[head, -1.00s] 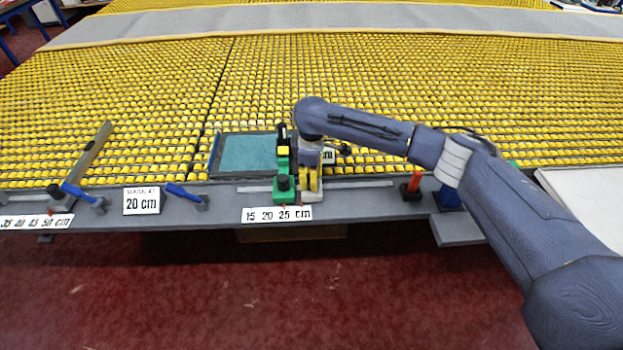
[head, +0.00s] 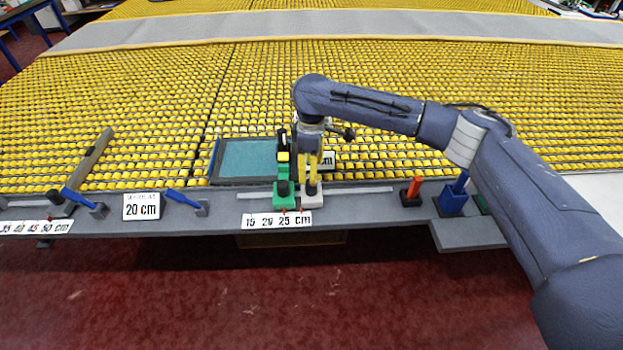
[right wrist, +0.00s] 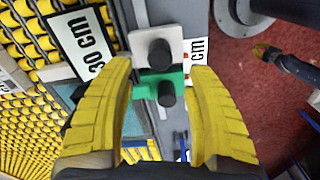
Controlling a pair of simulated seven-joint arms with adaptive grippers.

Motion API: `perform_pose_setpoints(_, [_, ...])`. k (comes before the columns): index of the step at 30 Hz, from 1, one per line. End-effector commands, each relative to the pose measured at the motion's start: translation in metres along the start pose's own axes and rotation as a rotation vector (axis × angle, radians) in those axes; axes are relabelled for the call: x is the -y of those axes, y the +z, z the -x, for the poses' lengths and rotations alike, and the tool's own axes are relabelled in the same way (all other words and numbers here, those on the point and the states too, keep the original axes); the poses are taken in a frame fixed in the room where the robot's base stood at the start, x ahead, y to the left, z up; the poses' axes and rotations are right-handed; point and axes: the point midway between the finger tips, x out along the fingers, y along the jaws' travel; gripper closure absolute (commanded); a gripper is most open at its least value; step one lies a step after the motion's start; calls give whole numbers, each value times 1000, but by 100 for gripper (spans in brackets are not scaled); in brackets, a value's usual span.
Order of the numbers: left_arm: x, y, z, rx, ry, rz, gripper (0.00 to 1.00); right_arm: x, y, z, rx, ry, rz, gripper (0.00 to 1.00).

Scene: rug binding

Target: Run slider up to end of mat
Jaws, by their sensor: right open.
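The teal mat (head: 246,157) with a dark border lies flat on the yellow rollers. A green slider (head: 285,197) with a black knob stands at the mat's right end; whether they touch is unclear. A white slider (head: 313,196) with a black knob sits close beside the green one, on its right. My right gripper (head: 316,178) is above the white slider, fingers pointing down. In the right wrist view its yellow fingers (right wrist: 165,75) are apart with nothing held; the green slider (right wrist: 150,84) and white slider (right wrist: 170,42) show beyond them.
A scale strip reading 15 20 25 cm (head: 277,219) is on the front ledge. A 20 cm sign (head: 141,206) and blue-handled clamps stand left. The rail between is clear.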

Motion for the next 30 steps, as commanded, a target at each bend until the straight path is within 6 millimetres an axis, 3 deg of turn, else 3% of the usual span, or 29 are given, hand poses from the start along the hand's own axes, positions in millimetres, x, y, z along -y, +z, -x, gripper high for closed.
perform_pose_setpoints(6, [0, 0, 0, 0, 0, 0, 100, -1, 0, 32, 1, 2, 0, 45])
perform_pose_setpoints(12, [0, 0, 0, 0, 1, 0, 100, 0, 0, 47, 0, 1, 0, 45])
perform_pose_setpoints(30, [-1, -1, 0, 0, 1, -1, 100, 0, 0, 50, 0, 0, 0, 45])
